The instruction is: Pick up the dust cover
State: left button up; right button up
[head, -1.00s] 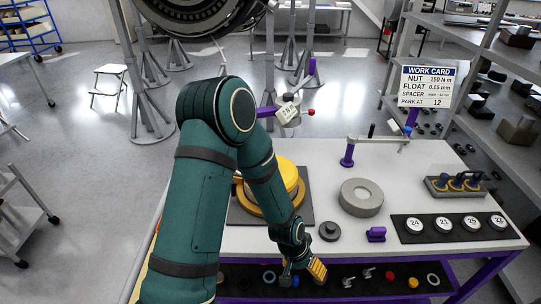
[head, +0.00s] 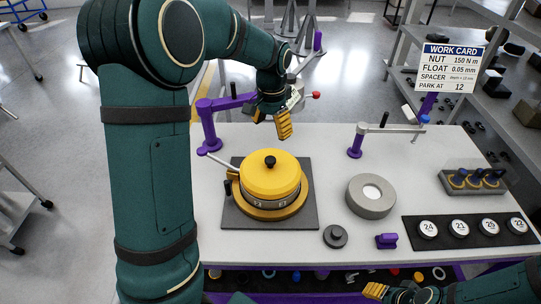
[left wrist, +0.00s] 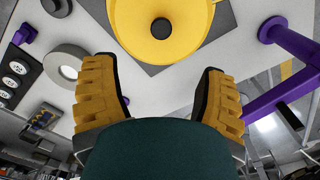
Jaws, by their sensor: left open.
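The dust cover appears to be the yellow round lid with a black knob (head: 270,178), seated on a ring on the dark square mat (head: 240,215) at the left of the bench. In the left wrist view the yellow cover (left wrist: 185,30) shows at the top, just beyond the fingertips. My left gripper (head: 272,121) is open and empty, above and behind the cover, apart from it. Its two yellow fingers stand wide apart in the left wrist view (left wrist: 157,70). My right gripper (head: 378,291) shows partly at the bottom edge, with its jaw opening unclear.
A purple post with an arm (head: 208,125) stands just behind and left of the cover. A grey ring (head: 371,196), a dark knobbed disc (head: 335,236) and a purple block (head: 386,241) lie to the right. Numbered discs sit on a black strip (head: 412,232).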

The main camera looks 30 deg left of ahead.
pick_arm(q)
send_over(270, 159)
notch_tip(270, 159, down, 7)
jog(key=shift+w+d+f, duration=0.1)
jog(key=shift+d+f, duration=0.05)
jog(key=shift+f, duration=3.2)
jog(key=shift+c, duration=0.2)
grip_shut()
